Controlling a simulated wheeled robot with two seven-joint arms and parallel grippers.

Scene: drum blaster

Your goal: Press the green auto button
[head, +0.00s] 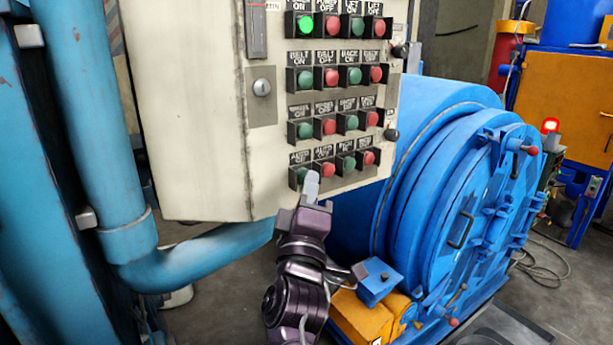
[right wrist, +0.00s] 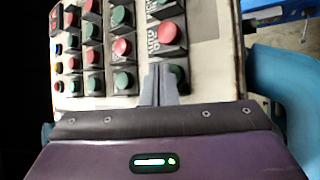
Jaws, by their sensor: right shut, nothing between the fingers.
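The green auto button (head: 301,174) is at the left end of the bottom row on the beige control panel, under a label that seems to read AUTO ON. My right gripper (head: 312,178) is shut and empty, its grey fingertips in front of the button's right side. In the right wrist view the shut fingers (right wrist: 160,72) lie beside and partly over a green button (right wrist: 177,74). I cannot tell whether the fingertips touch it. My left gripper is not in view.
A red button (head: 327,170) is just right of the fingertips. More green and red buttons fill the rows above; a top-row green one (head: 307,25) is lit. A blue drum (head: 440,190) stands to the right, and a blue pipe (head: 205,252) runs below the panel.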

